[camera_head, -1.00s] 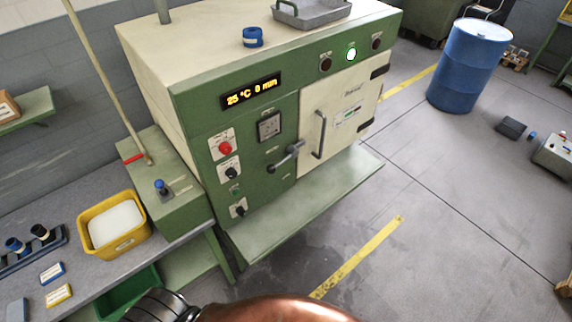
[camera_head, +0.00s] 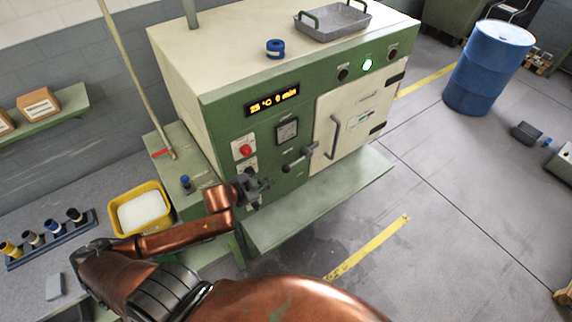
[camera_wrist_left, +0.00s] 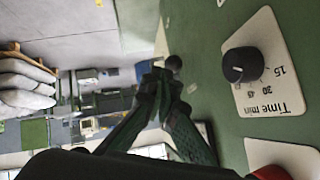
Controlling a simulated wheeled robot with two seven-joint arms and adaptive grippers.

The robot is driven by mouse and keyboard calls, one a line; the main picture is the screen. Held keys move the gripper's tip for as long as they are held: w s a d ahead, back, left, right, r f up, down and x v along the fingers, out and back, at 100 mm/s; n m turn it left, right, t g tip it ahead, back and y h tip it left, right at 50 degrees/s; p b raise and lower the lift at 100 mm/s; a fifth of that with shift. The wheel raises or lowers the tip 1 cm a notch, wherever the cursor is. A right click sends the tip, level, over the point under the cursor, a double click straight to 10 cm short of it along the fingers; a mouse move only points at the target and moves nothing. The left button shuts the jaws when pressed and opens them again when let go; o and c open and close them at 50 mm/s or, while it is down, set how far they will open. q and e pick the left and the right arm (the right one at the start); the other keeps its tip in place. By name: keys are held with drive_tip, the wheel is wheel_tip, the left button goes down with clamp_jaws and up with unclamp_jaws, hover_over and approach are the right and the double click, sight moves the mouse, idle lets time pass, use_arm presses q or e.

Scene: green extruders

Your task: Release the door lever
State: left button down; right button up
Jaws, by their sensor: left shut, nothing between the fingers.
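The door lever (camera_head: 300,160) is a dark bar with a grey hub on the green front panel, just left of the cream oven door (camera_head: 375,95). The door looks closed. My left gripper (camera_head: 268,184) is in front of the panel, a little left of and below the lever's dark end, with a small gap seen from the head. In the left wrist view the fingers (camera_wrist_left: 163,80) are shut and empty. A dark round knob, which looks like the lever's end (camera_wrist_left: 174,63), shows just beyond the fingertips; contact cannot be told. My right gripper is not in view.
The panel carries a red button (camera_head: 246,151) and a Time dial (camera_wrist_left: 238,65) near the gripper. A green shelf (camera_head: 325,195) juts out below the door. A vertical door handle (camera_head: 335,137) stands right of the lever. A yellow tub (camera_head: 165,205) sits on the bench at left.

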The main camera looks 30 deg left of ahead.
use_arm(q)
drive_tip(key=w+r+m+h, duration=0.2)
drive_tip(key=w+r, duration=0.2)
drive_tip(key=r, duration=0.2)
drive_tip(key=p, duration=0.1)
hover_over(289, 169)
drive_tip(key=d, duration=0.2)
wheel_tip(289, 169, down, 5)
drive_tip(key=shift+t, duration=0.3)
drive_tip(key=f, duration=0.1)
drive_tip(key=s+a+f, duration=0.1)
drive_tip(key=a+f+p, duration=0.1)
drive_tip(key=shift+s+a+f, duration=0.1)
drive_tip(key=shift+s+f, duration=0.15)
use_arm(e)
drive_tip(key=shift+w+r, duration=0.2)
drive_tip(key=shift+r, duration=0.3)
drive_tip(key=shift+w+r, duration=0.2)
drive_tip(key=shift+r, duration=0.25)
use_arm(q)
drive_tip(key=shift+s+a+f, duration=0.1)
drive_tip(key=shift+s+f, duration=0.15)
drive_tip(key=shift+f, duration=0.6)
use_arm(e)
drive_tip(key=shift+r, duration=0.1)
